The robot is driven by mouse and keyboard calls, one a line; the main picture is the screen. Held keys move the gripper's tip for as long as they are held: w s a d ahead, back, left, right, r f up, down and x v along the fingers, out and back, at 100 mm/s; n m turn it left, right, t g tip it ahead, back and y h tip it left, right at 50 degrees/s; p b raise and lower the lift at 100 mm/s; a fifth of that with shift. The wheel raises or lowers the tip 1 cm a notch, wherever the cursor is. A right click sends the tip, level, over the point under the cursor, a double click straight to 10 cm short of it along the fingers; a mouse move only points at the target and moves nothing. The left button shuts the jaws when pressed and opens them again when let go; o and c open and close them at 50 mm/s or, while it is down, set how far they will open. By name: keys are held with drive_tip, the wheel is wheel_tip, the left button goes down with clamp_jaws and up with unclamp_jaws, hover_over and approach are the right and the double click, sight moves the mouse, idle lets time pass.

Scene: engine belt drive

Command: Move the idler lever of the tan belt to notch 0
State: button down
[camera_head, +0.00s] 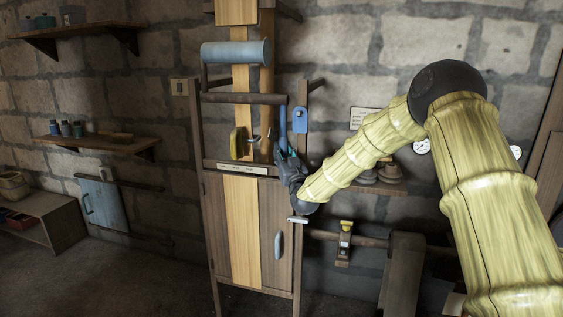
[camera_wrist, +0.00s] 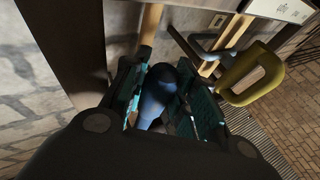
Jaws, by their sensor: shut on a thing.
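My gripper (camera_head: 289,166) is shut on a blue lever handle (camera_head: 283,124) at the right side of a wooden machine frame. In the wrist view, the blue handle (camera_wrist: 157,93) sits between the two teal-lined fingers of my gripper (camera_wrist: 160,88). The lever stands nearly upright in the head view; its lower part is hidden by my gripper. Tan belt strips (camera_head: 241,88) run vertically through the frame, and a wide tan strip (camera_head: 243,230) shows below. Notch marks cannot be read in either view.
A yellow handle (camera_head: 237,142) stands left of my gripper and shows large in the wrist view (camera_wrist: 252,72). A pale label strip (camera_head: 242,168) is on the frame. A blue roller (camera_head: 236,52) is above. A blue plate (camera_head: 300,120) is right of the lever. Floor at left is clear.

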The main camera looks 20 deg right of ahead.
drive_tip(key=shift+d+r, duration=0.15)
drive_tip(key=shift+w, duration=0.1)
drive_tip(key=c, duration=1.1)
unclamp_jaws()
drive_tip(key=shift+c, duration=0.2)
drive_tip(key=shift+f, duration=0.2)
